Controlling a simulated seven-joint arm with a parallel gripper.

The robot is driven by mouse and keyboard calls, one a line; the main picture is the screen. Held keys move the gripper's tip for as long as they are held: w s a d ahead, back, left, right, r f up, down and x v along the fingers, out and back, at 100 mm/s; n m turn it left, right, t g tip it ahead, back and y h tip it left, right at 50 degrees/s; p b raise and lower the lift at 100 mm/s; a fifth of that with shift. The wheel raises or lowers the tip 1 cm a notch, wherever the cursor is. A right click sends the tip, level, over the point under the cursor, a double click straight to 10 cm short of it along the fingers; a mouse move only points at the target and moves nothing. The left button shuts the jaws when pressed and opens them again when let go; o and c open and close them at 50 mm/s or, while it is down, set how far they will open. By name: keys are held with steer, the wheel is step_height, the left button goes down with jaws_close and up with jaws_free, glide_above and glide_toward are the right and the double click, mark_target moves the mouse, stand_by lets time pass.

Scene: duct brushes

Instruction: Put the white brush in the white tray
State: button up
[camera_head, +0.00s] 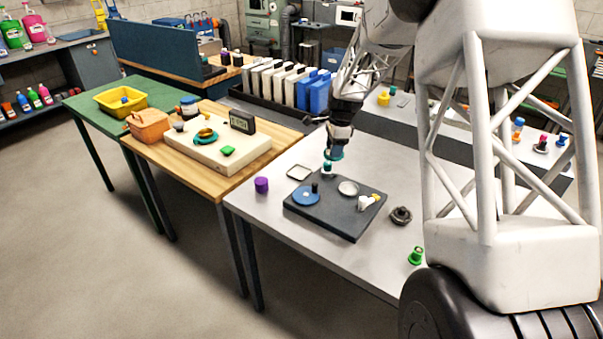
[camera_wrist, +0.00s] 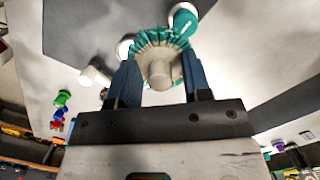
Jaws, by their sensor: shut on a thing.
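My gripper (camera_head: 338,145) is above the far edge of the dark board, pointing down. In the wrist view its two blue fingers (camera_wrist: 160,82) are shut on the white brush (camera_wrist: 158,70), which has an off-white hub and a ring of teal bristles. The brush (camera_head: 333,156) hangs below the gripper in the head view. A round whitish dish (camera_head: 348,188) sits on the dark board; I cannot tell which of the two is the white tray.
The dark board (camera_head: 335,218) also bears a blue round dish (camera_head: 306,198) with a black piece (camera_head: 315,188) and a white-and-yellow piece (camera_head: 366,203). A purple cylinder (camera_head: 261,185), a dark ring (camera_head: 401,215) and a green piece (camera_head: 415,256) stand around it.

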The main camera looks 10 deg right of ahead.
steer(key=w+a+f+n, duration=0.2)
steer(key=w+a+n, duration=0.1)
steer(key=w+a, duration=0.6)
steer(key=shift+w+a+f+n, duration=0.2)
steer(key=shift+w+a+n, duration=0.2)
steer(key=shift+a, duration=0.15)
glide_above(298, 173)
steer(key=shift+d+f, duration=0.15)
steer(key=shift+f, duration=1.45)
steer(key=shift+d+f, duration=0.1)
steer(key=shift+f, duration=1.45)
steer(key=shift+f, duration=0.1)
steer(key=shift+f, duration=1.75)
steer(key=shift+f, duration=0.1)
steer(key=o, duration=1)
